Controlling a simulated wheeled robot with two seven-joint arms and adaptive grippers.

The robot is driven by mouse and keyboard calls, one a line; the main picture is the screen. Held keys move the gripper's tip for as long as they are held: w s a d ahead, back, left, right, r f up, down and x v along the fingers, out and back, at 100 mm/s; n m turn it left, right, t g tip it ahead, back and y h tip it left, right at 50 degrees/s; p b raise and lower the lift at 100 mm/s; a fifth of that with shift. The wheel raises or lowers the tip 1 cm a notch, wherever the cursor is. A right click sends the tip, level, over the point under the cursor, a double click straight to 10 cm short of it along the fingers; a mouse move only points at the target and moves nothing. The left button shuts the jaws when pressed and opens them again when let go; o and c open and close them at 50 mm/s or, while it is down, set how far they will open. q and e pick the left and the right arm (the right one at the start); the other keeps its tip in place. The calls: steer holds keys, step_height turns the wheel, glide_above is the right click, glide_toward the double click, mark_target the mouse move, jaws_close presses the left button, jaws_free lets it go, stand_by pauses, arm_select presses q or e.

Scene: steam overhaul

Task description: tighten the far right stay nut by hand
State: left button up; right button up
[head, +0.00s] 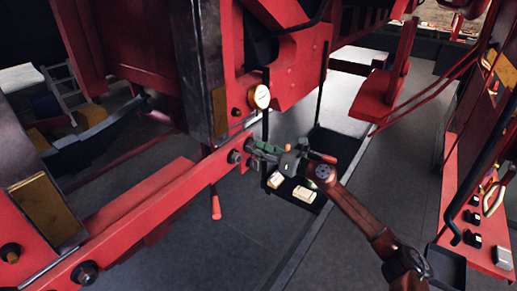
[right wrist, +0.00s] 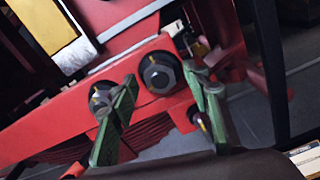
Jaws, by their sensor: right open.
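A dark hex nut (right wrist: 160,73) on a red bar shows in the right wrist view between the tips of my right gripper (right wrist: 160,82). The green fingers stand apart on either side of it; I cannot tell whether they touch it. A second hex nut (right wrist: 102,98) with a yellowish mark sits to its left, partly behind the left finger. In the head view my right gripper (head: 254,151) reaches from the right to the far end of the red bar (head: 150,212), beside a dark nut (head: 235,157). The nut between the fingers is mostly hidden there. My left gripper is out of view.
A round gauge (head: 260,96) stands just above the gripper on the red frame. A dark tray (head: 318,205) with pale blocks lies below it. A red bench (head: 462,235) with tools stands at the right.

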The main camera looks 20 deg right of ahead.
steer(key=c, duration=1.1)
steer(key=shift+c, duration=0.3)
steer(key=m+p, duration=0.2)
steer(key=shift+r+p, duration=0.2)
steer(key=shift+p, duration=0.1)
steer(key=shift+d+f+m+p, duration=0.1)
steer(key=shift+f+m+p, duration=0.05)
steer(key=shift+m+p, duration=4.4)
steer(key=shift+d+f+m+p, duration=0.1)
steer(key=shift+m+p, duration=3.85)
steer(key=shift+m, duration=1.2)
steer(key=shift+o, duration=0.2)
steer(key=shift+f, duration=0.1)
